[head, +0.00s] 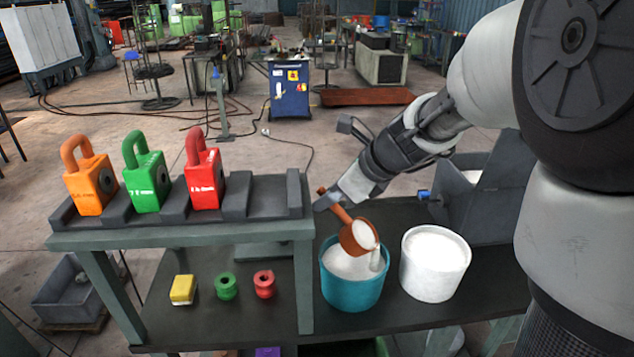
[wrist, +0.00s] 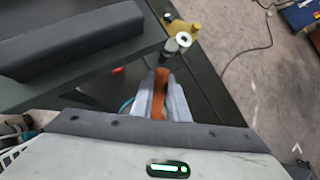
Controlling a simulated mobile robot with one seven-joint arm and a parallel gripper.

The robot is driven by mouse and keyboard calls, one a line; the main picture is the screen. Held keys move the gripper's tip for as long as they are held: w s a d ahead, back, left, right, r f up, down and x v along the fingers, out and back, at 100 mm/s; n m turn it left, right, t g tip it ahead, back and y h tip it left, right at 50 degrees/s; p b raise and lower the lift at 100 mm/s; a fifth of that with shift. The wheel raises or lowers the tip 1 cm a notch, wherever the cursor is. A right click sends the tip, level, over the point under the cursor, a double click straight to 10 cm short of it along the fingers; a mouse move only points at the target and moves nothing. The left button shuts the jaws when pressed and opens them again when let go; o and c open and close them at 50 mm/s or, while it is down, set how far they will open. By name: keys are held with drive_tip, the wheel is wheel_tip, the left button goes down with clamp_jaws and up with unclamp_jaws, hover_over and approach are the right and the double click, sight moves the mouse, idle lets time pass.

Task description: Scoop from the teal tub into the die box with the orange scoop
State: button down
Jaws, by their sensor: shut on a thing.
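The orange scoop (head: 347,226) is tilted over the teal tub (head: 352,292), with white material in its bowl. Some white material hangs or falls at the bowl's lower right edge, above the tub. The tub holds white powder. My gripper (head: 333,201) is shut on the scoop's handle, which shows as an orange strip between the fingers in the wrist view (wrist: 159,95). A grey box (head: 487,192) with a raised panel stands behind and right of the tubs, with pale content partly visible. It may be the die box; I cannot tell for sure.
A white tub (head: 434,264) of white powder stands right beside the teal tub. Orange (head: 90,184), green (head: 147,181) and red (head: 204,179) padlock-shaped blocks sit on a raised rack at left. A yellow block (head: 182,290) and green and red spools lie below.

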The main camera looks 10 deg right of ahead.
drive_tip(key=shift+r+p, duration=0.3)
drive_tip(key=shift+p, duration=0.55)
drive_tip(key=shift+h+p, duration=0.3)
drive_tip(key=shift+p, duration=0.2)
drive_tip(key=g+h+p, duration=0.1)
drive_tip(key=p, duration=0.5)
drive_tip(key=shift+r, duration=0.1)
drive_tip(key=shift+a+h+p, duration=0.15)
drive_tip(key=shift+h+p, duration=0.15)
drive_tip(key=shift+h, duration=0.1)
drive_tip(key=shift+a+n+g+h, duration=0.1)
drive_tip(key=shift+n+g+h, duration=0.2)
drive_tip(key=shift+g+h, duration=0.25)
drive_tip(key=shift+d+r+g+h, duration=0.1)
drive_tip(key=shift+d+g+h, duration=0.1)
drive_tip(key=shift+g+h, duration=0.6)
drive_tip(key=shift+t, duration=0.25)
